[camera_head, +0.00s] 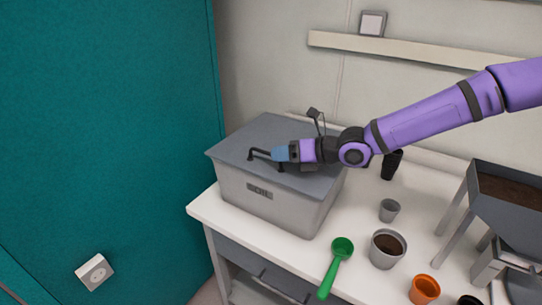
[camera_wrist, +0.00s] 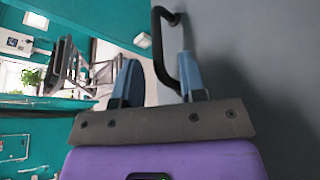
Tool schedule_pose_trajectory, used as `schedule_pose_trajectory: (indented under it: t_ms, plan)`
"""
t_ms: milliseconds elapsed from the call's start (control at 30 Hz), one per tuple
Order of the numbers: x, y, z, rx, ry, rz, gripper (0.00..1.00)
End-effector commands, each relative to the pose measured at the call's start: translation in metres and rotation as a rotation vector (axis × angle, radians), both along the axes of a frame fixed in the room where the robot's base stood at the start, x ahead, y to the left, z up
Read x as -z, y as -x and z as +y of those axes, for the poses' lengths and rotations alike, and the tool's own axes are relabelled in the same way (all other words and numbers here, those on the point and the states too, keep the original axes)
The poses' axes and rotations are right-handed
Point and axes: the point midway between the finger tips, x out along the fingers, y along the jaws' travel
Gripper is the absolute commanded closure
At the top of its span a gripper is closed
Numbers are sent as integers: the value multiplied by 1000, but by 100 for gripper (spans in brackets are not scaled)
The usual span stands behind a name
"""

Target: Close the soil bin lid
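The light grey soil bin (camera_head: 262,205) stands on the white bench, with a label on its front. Its dark grey lid (camera_head: 240,137) lies across the top and looks flat on the rim; a small gap cannot be ruled out. A black bar handle (camera_head: 262,154) is on the lid. My gripper (camera_head: 281,154) is over the lid at the handle. In the wrist view, the blue fingers of my gripper (camera_wrist: 160,80) are apart. The handle (camera_wrist: 161,45) reaches down beside the right finger, and the lid (camera_wrist: 245,60) fills the right side. Contact with the handle is unclear.
A green scoop (camera_head: 338,262), a pot of soil (camera_head: 387,248), a small grey pot (camera_head: 389,210) and an orange pot (camera_head: 424,289) stand right of the bin. A soil hopper (camera_head: 507,205) is at far right. A teal wall (camera_head: 110,130) is close on the left.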

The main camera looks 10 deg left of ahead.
Motion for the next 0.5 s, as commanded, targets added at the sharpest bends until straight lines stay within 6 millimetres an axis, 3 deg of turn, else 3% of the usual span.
schedule_pose_trajectory:
  t_ms: [200, 500]
  plan:
    - [-13, 3, -36, 2, 0, -2, 62]
    - [-21, 7, -59, -1, -2, -1, 62]
